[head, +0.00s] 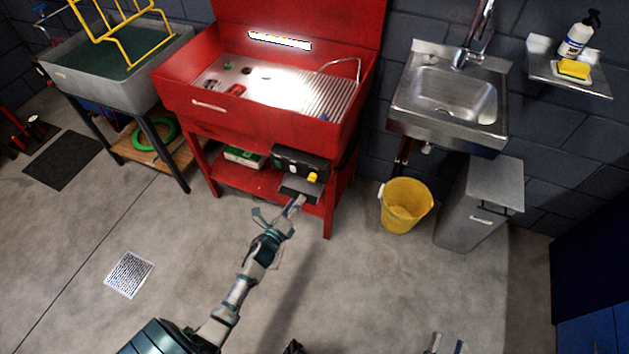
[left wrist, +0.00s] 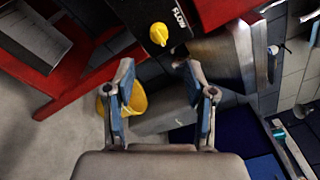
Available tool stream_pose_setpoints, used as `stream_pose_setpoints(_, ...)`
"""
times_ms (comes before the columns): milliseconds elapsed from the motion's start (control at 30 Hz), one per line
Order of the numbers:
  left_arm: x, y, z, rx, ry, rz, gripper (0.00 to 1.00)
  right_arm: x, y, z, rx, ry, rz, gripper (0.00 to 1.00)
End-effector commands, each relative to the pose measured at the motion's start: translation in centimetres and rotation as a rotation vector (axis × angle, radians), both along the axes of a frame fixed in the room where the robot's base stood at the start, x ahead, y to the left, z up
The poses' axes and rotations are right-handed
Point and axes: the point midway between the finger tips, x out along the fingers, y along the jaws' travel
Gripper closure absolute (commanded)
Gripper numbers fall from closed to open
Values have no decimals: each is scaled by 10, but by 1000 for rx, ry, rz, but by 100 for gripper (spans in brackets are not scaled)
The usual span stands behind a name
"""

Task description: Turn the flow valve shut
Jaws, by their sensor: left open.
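The flow valve is a yellow knob (head: 312,177) on a dark control box (head: 298,165) at the front of the red wash station. In the left wrist view the yellow knob (left wrist: 159,35) sits beyond the fingertips, roughly centred between them, beside a white FLOW label (left wrist: 180,18). My left gripper (head: 278,209) is open and empty, just below and left of the box; its two spread fingers also show in the left wrist view (left wrist: 160,66). It appears apart from the knob. My right gripper (head: 447,343) shows only as two separated fingertips at the bottom edge, over the floor.
The red wash station (head: 180,95) stands behind. A yellow bucket (head: 405,206) and a grey bin (head: 478,205) stand right. The floor in front is mostly clear.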

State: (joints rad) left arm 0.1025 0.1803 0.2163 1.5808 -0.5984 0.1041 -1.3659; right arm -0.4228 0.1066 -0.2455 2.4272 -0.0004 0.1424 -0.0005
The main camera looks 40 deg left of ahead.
Motion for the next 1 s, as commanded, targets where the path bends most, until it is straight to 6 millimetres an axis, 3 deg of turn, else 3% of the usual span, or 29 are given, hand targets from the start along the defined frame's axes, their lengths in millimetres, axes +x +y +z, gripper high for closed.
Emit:
stream_pose_setpoints(200, 52, 8, -4, 0, 4, 0, 45, -13, -2, 17, 58, -174, -3, 60)
stream_pose_setpoints(400, 86, 12, -4, -1, 4, 1, 45, -28, -5, 33, 108, -319, -7, 60)
stream_pose_setpoints(600, 100, 14, -2, 0, 3, 1, 45, -37, -8, 41, 133, -391, -9, 60)
stream_pose_setpoints(867, 102, 14, -1, -2, 1, 1, 45, -38, -7, 43, 134, -400, -9, 60)
stream_pose_setpoints(1000, 102, 14, -1, -2, 1, 1, 75, -36, -7, 42, 133, -398, -9, 60)
